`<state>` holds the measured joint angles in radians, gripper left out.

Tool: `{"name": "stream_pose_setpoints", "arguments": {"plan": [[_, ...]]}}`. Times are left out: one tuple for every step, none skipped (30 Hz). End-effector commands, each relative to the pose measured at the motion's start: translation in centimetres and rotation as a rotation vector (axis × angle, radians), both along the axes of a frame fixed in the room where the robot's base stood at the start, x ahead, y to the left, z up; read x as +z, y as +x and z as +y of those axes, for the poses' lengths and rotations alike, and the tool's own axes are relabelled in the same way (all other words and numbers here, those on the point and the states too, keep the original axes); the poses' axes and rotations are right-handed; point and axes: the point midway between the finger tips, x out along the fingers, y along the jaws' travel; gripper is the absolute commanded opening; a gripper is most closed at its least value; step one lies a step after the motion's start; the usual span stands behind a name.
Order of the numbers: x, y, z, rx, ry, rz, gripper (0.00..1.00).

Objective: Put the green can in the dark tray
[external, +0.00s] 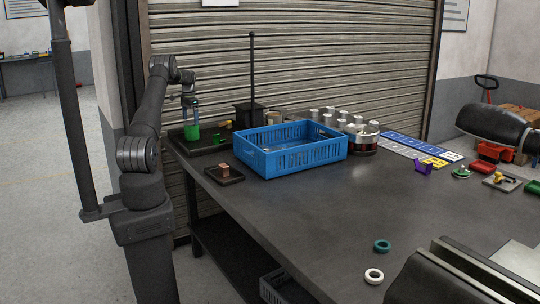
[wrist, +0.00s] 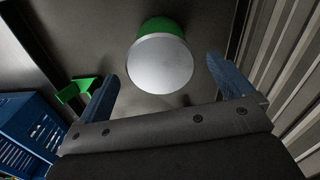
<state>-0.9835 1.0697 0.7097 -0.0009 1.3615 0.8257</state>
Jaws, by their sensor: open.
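The green can (external: 192,134) stands upright on the dark tray (external: 206,151) at the table's back left corner. In the wrist view the can (wrist: 160,62) shows its silver top and a strip of green side. My gripper (external: 190,112) is just above the can, pointing down. In the wrist view my gripper (wrist: 163,70) is open, with one blue finger on each side of the can's top and visible gaps between. Whether the can rests fully on the tray floor cannot be told.
A blue crate (external: 300,160) stands right of the tray. A small dark tray (external: 237,179) with a copper block lies in front. A green part (wrist: 75,90) is close to the can. A black stand (external: 248,115) and ribbed shutter (external: 330,60) are behind. The table's middle is clear.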

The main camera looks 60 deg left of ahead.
Motion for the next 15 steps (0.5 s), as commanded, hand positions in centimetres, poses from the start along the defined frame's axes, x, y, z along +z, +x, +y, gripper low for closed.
{"name": "stream_pose_setpoints", "arguments": {"plan": [[1.2, 0.0, 0.0, 0.0, 0.002, -0.002, 0.97], [1.8, 0.0, 0.1, 0.0, 0.002, -0.002, 0.97], [2.5, 0.0, 0.0, 0.0, 0.002, -0.002, 0.97], [3.0, 0.0, 0.0, 0.0, 0.002, -0.002, 0.97], [3.5, 0.0, 0.0, 0.0, 0.001, -0.001, 0.97], [4.0, 0.0, 0.0, 0.0, 0.001, -0.001, 0.97], [4.3, 0.0, 0.0, 0.0, 0.001, -0.001, 0.97], [4.6, 0.0, 0.0, 0.0, 0.001, -0.001, 0.97], [4.9, 0.0, 0.0, 0.0, 0.0, 0.0, 0.97], [5.1, 0.0, 0.0, 0.0, 0.0, 0.0, 0.97], [5.2, 0.0, 0.0, 0.0, 0.0, 0.0, 0.97], [5.4, 0.0, 0.0, 0.0, 0.0, 0.0, 0.97], [5.4, 0.0, 0.0, 0.0, 0.0, 0.0, 0.97], [5.5, 0.0, 0.0, 0.0, 0.0, 0.0, 0.97], [5.5, 0.0, 0.0, 0.0, 0.0, 0.0, 0.97]]}}
